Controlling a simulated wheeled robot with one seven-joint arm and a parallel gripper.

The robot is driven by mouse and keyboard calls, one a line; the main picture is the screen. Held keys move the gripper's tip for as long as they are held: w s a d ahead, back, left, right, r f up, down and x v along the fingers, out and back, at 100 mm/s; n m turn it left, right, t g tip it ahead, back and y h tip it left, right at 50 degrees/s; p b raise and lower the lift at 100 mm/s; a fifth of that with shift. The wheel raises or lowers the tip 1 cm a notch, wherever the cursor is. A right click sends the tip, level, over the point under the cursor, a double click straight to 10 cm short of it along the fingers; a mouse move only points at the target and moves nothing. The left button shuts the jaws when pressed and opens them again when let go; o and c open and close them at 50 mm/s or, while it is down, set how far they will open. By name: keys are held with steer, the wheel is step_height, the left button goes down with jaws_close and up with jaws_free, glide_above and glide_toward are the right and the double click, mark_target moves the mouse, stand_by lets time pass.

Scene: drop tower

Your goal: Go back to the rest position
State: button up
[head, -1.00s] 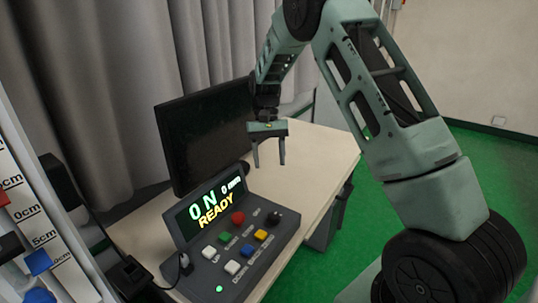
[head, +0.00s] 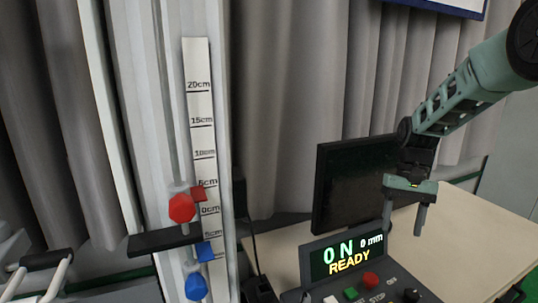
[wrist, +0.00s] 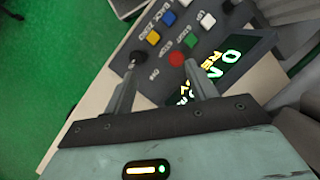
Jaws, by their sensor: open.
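My gripper (head: 404,228) is in the right part of the head view. Its two fingers point down, apart, with nothing between them. It is above the desk and the console, in front of the dark monitor. In the wrist view my gripper (wrist: 162,62) is also open and empty, with the console's buttons beyond its fingertips. The console display (head: 345,256) reads "0 N", "0 mm" and "READY". The red button (head: 371,280) is near the display, and it also shows in the wrist view (wrist: 176,59). The console's lower part is cut off in the head view.
The tower's scale (head: 201,140) stands left, with a red knob (head: 182,208), a blue knob (head: 196,286) and a dark plate (head: 165,239). The monitor (head: 350,185) stands behind my gripper. The desk top (head: 480,240) is bare at right. Green floor (wrist: 50,50) lies beyond the desk.

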steer(key=s+a+r+n, duration=0.3)
steer(key=s+a, duration=0.4)
steer(key=a, duration=0.4)
steer(key=s+a+n+t, duration=0.1)
steer(key=s+a+n, duration=0.3)
steer(key=s, duration=0.7)
steer(key=s+a+n+t+h, duration=0.1)
steer(key=s+a+n+t, duration=0.1)
steer(key=s, duration=0.9)
steer(key=shift+a+f+n, duration=0.25)
steer(key=shift+a+n, duration=0.65)
steer(key=shift+a, duration=0.25)
steer(key=shift+w+d, duration=0.1)
